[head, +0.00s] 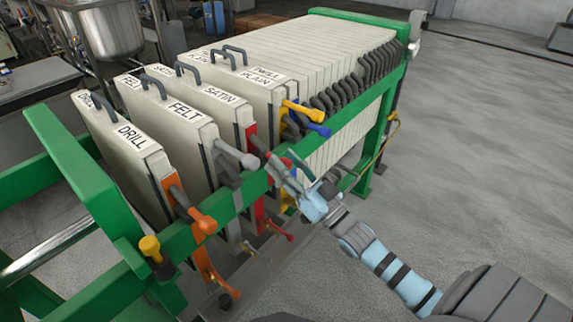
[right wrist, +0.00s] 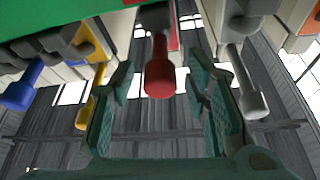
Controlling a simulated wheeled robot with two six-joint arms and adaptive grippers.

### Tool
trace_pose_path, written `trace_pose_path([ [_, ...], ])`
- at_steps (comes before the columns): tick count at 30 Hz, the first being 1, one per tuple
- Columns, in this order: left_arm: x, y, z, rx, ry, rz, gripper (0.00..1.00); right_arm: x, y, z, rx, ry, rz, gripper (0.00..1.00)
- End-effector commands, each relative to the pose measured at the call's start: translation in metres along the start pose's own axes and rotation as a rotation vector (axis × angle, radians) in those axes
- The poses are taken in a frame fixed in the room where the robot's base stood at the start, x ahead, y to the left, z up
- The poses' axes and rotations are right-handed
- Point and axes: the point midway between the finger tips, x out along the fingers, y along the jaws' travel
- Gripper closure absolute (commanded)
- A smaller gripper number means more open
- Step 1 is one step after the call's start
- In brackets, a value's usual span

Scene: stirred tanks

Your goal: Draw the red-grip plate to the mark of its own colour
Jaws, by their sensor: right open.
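The red-grip plate (head: 222,108), labelled SATIN, stands upright on the green rails between the FELT plate and the pack. Its red grip (head: 259,144) sticks out over the near rail. My right gripper (head: 284,172) is at the outer end of this grip. In the right wrist view the red grip (right wrist: 160,78) points between my right gripper's two open green fingers (right wrist: 163,105), with a gap on both sides. Red parts (head: 278,231) also show below the rail; I cannot tell whether one is the mark. My left gripper is out of view.
The FELT plate (head: 172,120) with a grey grip (head: 237,155) and the DRILL plate (head: 122,150) with an orange grip (head: 192,208) stand to the left. Yellow (head: 303,113) and blue (head: 312,127) grips are close on the right. A yellow knob (head: 150,246) sits on the near rail.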

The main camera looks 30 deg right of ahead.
Motion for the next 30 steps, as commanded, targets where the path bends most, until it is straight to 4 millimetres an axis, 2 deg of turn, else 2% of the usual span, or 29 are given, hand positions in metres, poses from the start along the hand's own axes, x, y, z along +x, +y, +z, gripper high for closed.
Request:
trace_pose_path([
  [1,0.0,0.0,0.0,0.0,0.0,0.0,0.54,0.0,0.0,0.0,0.0,0.0,0.0,0.62],
  [8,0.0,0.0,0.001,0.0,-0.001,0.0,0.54,0.0,0.0,0.0,0.0,0.0,0.0,0.99],
  [9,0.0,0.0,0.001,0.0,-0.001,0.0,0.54,0.0,0.0,0.0,0.0,-0.001,0.0,1.0],
  [16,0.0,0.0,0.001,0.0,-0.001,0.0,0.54,0.0,0.001,0.0,-0.001,-0.001,0.0,1.0],
  [22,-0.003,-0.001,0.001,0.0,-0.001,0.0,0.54,0.001,0.013,-0.003,-0.003,-0.001,0.0,1.0],
  [29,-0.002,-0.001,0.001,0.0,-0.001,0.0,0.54,0.001,0.013,-0.002,-0.001,0.0,0.0,1.0],
  [30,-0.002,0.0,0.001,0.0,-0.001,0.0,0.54,0.001,0.013,-0.002,-0.001,0.0,0.0,0.73],
])
